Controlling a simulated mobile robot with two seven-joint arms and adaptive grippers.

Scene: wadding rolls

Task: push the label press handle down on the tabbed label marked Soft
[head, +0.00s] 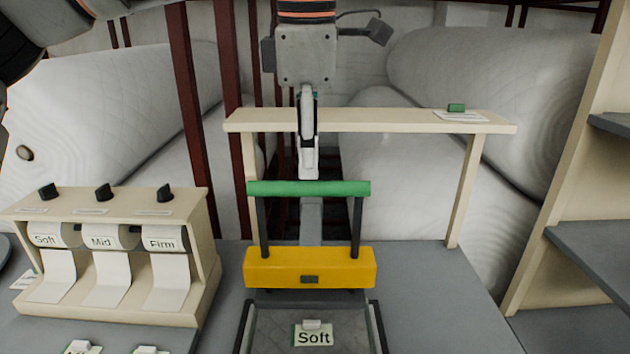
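The label press has a green handle bar (335,188) on two dark rods above a yellow block (350,266). The tabbed label marked Soft (313,338) lies in front of the yellow block, on a grey quilted piece (270,335) in a dark frame. My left gripper (308,172) points down with its tip just above or at the green handle; I cannot tell if they touch. Its fingers show edge-on, so the opening is hidden. My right gripper is not in view.
A cream dispenser (203,290) at left holds rolls marked Soft, Mid and Firm. A cream shelf (400,122) on posts stands behind the press, bearing a small green item (456,107). Grey shelves are at far right. The grey table (440,300) is clear right of the press.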

